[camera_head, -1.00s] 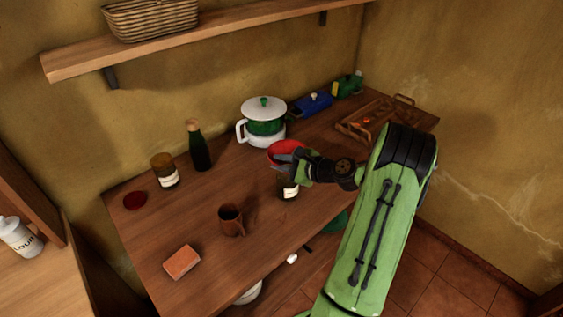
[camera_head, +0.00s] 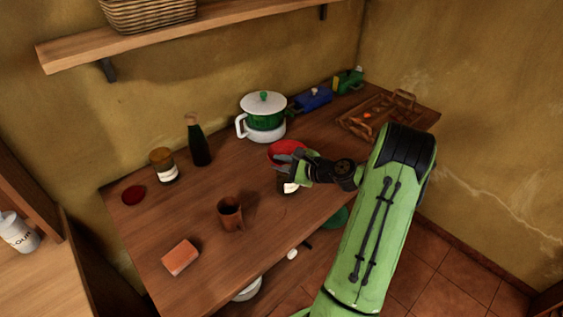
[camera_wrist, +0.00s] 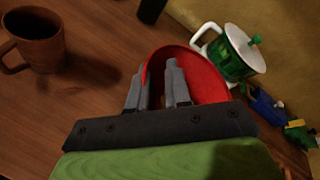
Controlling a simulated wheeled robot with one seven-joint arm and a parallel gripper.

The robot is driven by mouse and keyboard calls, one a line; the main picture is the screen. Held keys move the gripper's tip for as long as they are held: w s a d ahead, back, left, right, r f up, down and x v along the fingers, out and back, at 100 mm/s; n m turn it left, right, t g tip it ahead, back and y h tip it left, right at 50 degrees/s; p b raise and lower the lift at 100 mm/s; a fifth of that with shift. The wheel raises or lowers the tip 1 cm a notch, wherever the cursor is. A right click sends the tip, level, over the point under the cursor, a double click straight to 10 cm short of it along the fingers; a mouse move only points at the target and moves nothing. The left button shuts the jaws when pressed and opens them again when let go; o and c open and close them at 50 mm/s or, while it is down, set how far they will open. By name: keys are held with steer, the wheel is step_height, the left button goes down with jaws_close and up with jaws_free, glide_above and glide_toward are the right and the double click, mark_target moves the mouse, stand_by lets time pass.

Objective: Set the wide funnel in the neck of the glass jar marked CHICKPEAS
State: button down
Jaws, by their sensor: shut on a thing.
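The wide funnel is red (camera_head: 287,148); in the wrist view its round mouth (camera_wrist: 207,72) opens beside the fingers. My gripper (camera_head: 284,166) is shut on the funnel's near wall, one finger outside and one inside in the wrist view (camera_wrist: 156,88). A jar with a white label (camera_head: 290,188) stands under the gripper and funnel, mostly hidden. Its label is too small to read, and I cannot tell whether the funnel's spout is in its neck. A second amber jar with a white label (camera_head: 164,165) stands open at the back left, its label also unreadable.
A brown mug (camera_head: 230,213) and an orange block (camera_head: 180,257) are at the front. A dark bottle (camera_head: 199,145), a red disc (camera_head: 134,195), a white-and-green pot (camera_head: 263,117), a blue box (camera_head: 312,98) and a wooden tray (camera_head: 377,116) stand around. The middle left counter is clear.

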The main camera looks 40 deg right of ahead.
steer(key=shift+f, duration=0.1)
steer(key=c, duration=0.6)
jaws_free()
step_height(320, 180, up, 9)
steer(key=p, duration=0.9)
stand_by(0.3)
